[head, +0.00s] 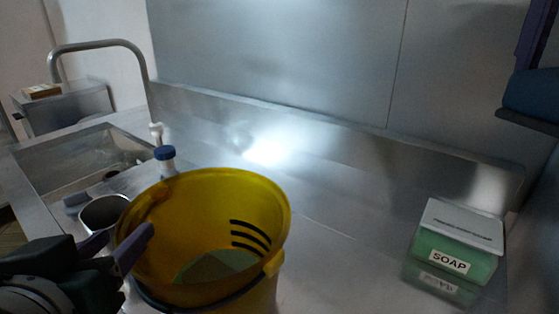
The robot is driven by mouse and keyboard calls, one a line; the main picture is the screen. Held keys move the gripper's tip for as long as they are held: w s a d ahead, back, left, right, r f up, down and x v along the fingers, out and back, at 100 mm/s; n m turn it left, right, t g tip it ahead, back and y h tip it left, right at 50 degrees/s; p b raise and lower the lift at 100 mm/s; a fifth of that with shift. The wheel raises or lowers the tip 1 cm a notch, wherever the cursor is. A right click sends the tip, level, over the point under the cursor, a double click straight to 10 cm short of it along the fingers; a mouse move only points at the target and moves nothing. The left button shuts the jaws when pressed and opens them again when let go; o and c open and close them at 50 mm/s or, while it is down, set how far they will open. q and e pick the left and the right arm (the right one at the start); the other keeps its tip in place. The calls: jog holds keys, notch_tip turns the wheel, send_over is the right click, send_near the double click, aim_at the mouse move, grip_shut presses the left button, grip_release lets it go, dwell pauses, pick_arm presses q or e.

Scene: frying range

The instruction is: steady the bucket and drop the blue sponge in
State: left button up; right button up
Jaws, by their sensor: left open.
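The yellow bucket (205,185) stands upright on the metal counter, its mouth facing me. A greenish-grey patch shows at its bottom. My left gripper (122,247) is open at its left rim. One purple finger overlaps the bucket's inside and the other shows outside; I cannot tell if they touch it. A blue piece (535,94) over a dark flat layer, apparently the blue sponge, is cut off at the upper right edge. A purple part above it looks like a finger of my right gripper (534,35); its grip cannot be made out.
A green box marked SOAP (455,252) stands at the right. A blue-capped bottle (165,160) and a metal cup (101,214) are just behind and left of the bucket. A sink (78,145) with a tall tap (100,43) is at the left. The counter between bucket and box is clear.

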pick_arm(q)
jog(key=shift+x, duration=1.8)
grip_shut()
jog(key=shift+f, duration=0.1)
